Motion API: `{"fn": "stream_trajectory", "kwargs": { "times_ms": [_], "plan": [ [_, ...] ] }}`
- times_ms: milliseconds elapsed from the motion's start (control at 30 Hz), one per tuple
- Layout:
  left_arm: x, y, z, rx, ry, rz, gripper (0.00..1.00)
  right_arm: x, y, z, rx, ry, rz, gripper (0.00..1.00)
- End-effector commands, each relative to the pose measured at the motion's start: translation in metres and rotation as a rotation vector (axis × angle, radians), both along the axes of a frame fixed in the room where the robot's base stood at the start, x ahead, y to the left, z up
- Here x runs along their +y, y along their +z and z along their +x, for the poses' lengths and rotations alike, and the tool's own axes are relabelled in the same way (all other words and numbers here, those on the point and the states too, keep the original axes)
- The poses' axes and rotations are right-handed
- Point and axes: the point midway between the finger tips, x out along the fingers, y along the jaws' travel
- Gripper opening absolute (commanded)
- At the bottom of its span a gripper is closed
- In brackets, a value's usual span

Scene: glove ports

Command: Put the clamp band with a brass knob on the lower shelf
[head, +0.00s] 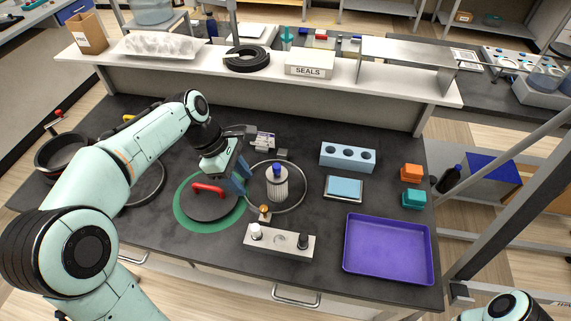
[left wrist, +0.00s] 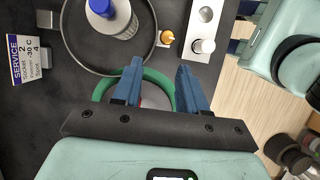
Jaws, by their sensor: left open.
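The clamp band (head: 303,200) is a thin dark ring lying flat on the black bench around a ribbed white bottle with a blue cap (head: 277,182). Its brass knob (head: 264,210) is on the near side; the band also shows in the left wrist view (left wrist: 155,22), knob at its right. My left gripper (head: 238,180) is open and empty, just left of the band above the green ring; its blue fingers show in the left wrist view (left wrist: 160,80). My right arm (head: 505,307) shows at bottom right. Blue finger-like parts (left wrist: 238,46) appear in the left wrist view, too partial to read.
A red-handled dark lid (head: 208,205) lies on a green ring (head: 181,213) beneath the gripper. A pale block with knobs (head: 280,241) stands close in front of the band. A purple tray (head: 388,248) lies right. A raised back shelf (head: 220,68) carries a steel riser (head: 405,50).

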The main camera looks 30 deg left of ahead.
Motion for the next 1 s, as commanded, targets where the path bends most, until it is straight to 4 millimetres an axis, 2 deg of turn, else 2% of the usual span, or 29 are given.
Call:
{"fn": "stream_trajectory", "kwargs": {
  "times_ms": [400,633,900,1000],
  "plan": [
    [-0.026,-0.067,0.004,0.007,-0.002,-0.002,0.42,0.000,-0.015,-0.010,0.011,0.000,-0.001,0.50],
    [-0.032,-0.081,0.006,0.004,-0.002,-0.001,0.42,0.000,-0.016,-0.011,0.012,0.000,0.000,0.50],
    [-0.046,-0.117,0.008,0.005,-0.002,-0.001,0.42,0.000,-0.021,-0.014,0.016,0.000,0.000,0.50],
    [-0.049,-0.123,0.009,0.002,-0.002,-0.001,0.42,0.000,-0.021,-0.014,0.016,0.000,0.000,0.50]
  ]
}}
